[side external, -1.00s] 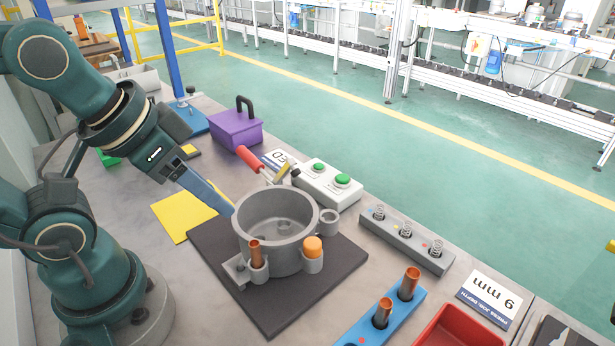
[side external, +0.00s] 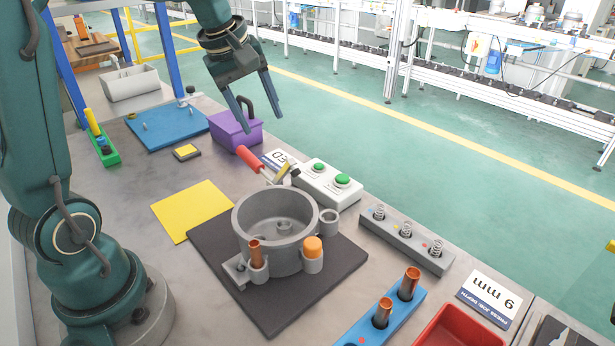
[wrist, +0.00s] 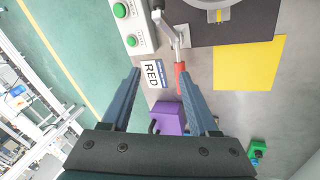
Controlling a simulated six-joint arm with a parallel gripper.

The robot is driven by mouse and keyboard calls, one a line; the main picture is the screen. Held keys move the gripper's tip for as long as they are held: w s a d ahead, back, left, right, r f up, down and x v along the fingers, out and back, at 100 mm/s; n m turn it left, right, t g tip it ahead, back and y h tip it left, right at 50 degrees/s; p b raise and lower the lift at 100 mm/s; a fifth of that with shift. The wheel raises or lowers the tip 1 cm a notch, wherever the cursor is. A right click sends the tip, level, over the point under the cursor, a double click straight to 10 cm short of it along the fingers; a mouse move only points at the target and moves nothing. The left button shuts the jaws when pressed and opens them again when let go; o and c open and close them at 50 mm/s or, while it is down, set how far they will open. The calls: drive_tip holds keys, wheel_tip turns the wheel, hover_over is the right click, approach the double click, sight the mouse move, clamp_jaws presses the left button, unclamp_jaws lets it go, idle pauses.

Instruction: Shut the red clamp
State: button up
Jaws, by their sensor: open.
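The red clamp has a red handle (side external: 250,158) that slopes up and to the left from its metal body (side external: 280,174), at the back of the grey round housing (side external: 275,231). In the wrist view the red handle (wrist: 180,76) lies ahead of the fingertips, by the inner side of the right finger. My gripper (side external: 262,101) is open and empty, pointing down above the purple box, apart from and higher than the handle. In the wrist view its fingertips (wrist: 160,73) are spread on either side of the RED label (wrist: 152,74). How the clamp's jaw meets the housing is unclear.
A purple box (side external: 229,131) with a black handle stands just behind the clamp handle. A white box with green buttons (side external: 324,187) sits to its right. The dark mat (side external: 215,240) carries the housing.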

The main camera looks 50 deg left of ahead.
drive_tip(key=n+g, duration=0.1)
drive_tip(key=n, duration=0.1)
approach(248, 154)
drive_tip(key=w+d, duration=0.1)
drive_tip(key=w+d+f, duration=0.1)
drive_tip(key=shift+w+d, duration=0.25)
drive_tip(key=shift+d, duration=0.05)
drive_tip(key=shift+n+g+h, duration=0.3)
drive_tip(key=shift+n+g, duration=0.1)
drive_tip(key=shift+n, duration=0.2)
drive_tip(key=a+f, duration=0.1)
drive_tip(key=s+a+f, duration=0.1)
drive_tip(key=f, duration=0.1)
drive_tip(key=shift+a+f, duration=0.25)
drive_tip(key=shift+a, duration=0.1)
drive_tip(key=shift+w+f, duration=0.25)
drive_tip(key=shift+f, duration=0.95)
drive_tip(key=shift+w+f, duration=0.25)
drive_tip(key=shift+f, duration=0.95)
clamp_jaws()
drive_tip(key=shift+r, duration=0.1)
